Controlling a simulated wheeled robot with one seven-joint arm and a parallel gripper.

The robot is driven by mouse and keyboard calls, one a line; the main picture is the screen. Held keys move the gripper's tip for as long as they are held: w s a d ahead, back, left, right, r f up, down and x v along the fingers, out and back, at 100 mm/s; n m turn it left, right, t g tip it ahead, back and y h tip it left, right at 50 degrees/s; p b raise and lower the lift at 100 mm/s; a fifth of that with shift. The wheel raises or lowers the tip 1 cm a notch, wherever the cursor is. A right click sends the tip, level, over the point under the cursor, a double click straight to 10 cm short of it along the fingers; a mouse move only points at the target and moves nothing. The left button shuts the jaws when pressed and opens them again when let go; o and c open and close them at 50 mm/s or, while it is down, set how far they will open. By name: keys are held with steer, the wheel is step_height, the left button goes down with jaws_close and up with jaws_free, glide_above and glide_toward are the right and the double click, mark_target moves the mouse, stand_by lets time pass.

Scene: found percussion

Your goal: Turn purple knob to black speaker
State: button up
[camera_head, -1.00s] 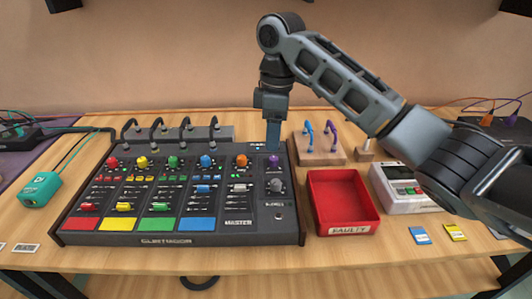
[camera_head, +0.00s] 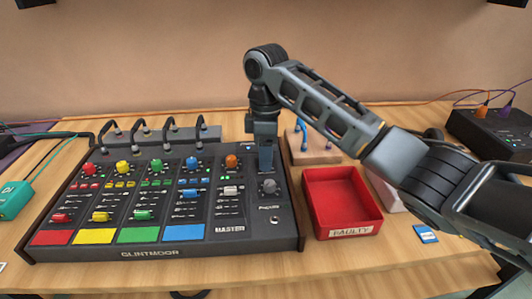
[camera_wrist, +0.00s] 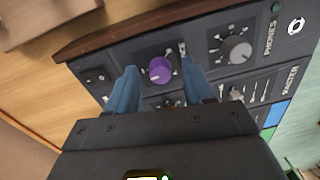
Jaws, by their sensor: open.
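The purple knob (camera_wrist: 160,70) is on the mixer panel, between the two blue fingers of my gripper (camera_wrist: 158,67) in the wrist view. The fingers stand apart on either side of it; I cannot tell whether they touch it. A small white pointer mark shows on its lower left. In the head view my gripper (camera_head: 266,158) hides the purple knob, at the upper right of the mixer (camera_head: 160,252). Small marks surround the knob, but I cannot make out a black speaker mark among them.
A grey knob (camera_wrist: 236,50) sits beside the purple one; it also shows in the head view (camera_head: 268,187). An orange knob (camera_head: 231,161) is to the left. A red tray (camera_head: 341,201) stands right of the mixer, a wooden block (camera_head: 322,155) behind it.

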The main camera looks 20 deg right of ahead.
steer(key=shift+c, duration=0.5)
jaws_close()
steer(key=shift+r+p, duration=0.1)
steer(key=shift+p, duration=0.3)
